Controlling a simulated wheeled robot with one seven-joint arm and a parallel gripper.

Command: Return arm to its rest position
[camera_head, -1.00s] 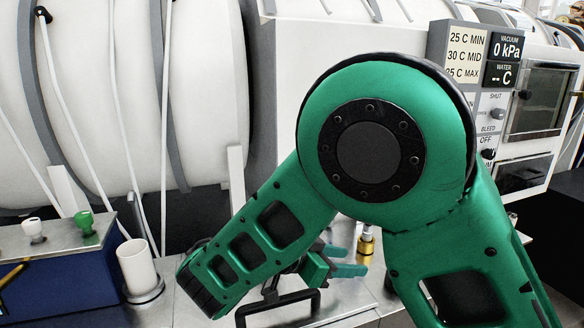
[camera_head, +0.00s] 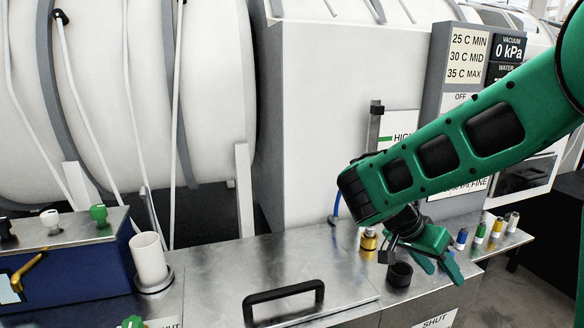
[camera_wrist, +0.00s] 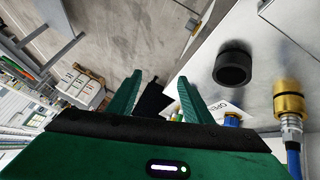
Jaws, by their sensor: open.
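My gripper (camera_head: 446,266) hangs at the end of my green arm, over the right part of the metal counter in the head view. In the wrist view its two green jaws (camera_wrist: 160,100) stand apart with nothing held between them. A black ring-shaped holder (camera_head: 399,274) sits on the counter just left of the jaws; it also shows in the wrist view (camera_wrist: 232,68). A brass fitting (camera_head: 368,242) stands behind the holder, and in the wrist view it has a blue hose (camera_wrist: 291,160). My arm hides part of the panel behind it.
The metal counter (camera_head: 225,272) has a black handle (camera_head: 284,297). A white cup (camera_head: 149,261) and a blue box (camera_head: 75,265) with knobs stand at the left. Several coloured fittings (camera_head: 480,233) line the right edge. A white tank (camera_head: 120,110) and control panel rise behind.

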